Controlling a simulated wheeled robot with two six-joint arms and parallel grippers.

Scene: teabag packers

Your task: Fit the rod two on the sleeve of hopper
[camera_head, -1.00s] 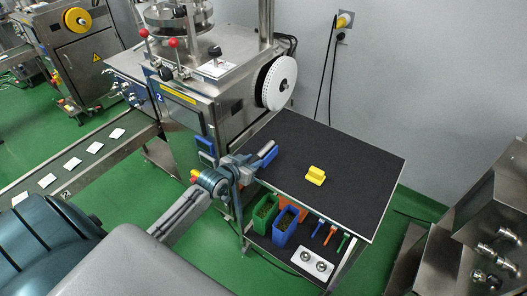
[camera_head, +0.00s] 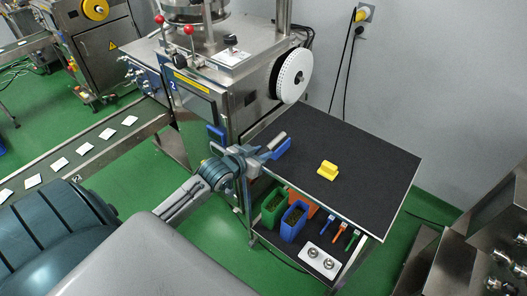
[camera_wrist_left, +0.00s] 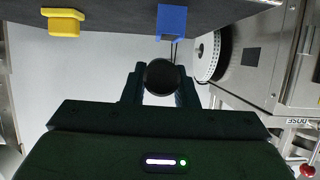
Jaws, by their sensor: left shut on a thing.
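My left gripper (camera_head: 262,153) is shut on a grey rod (camera_head: 278,140) near the left edge of the black table, beside the machine. In the left wrist view the rod's dark round end (camera_wrist_left: 160,77) sits between the two fingers. The hopper (camera_head: 195,12) is the round steel part on top of the machine marked 2, cut off by the top of the head view. I cannot make out its sleeve for certain. The rod is low and well apart from the hopper. My right gripper is not in view.
A blue block (camera_head: 283,149) is close behind the rod at the table edge. A yellow block (camera_head: 328,169) lies on the black table (camera_head: 365,165), otherwise mostly clear. Green (camera_head: 274,207) and blue (camera_head: 293,221) bins and small tools are on the shelf below. A white reel (camera_head: 293,76) juts from the machine.

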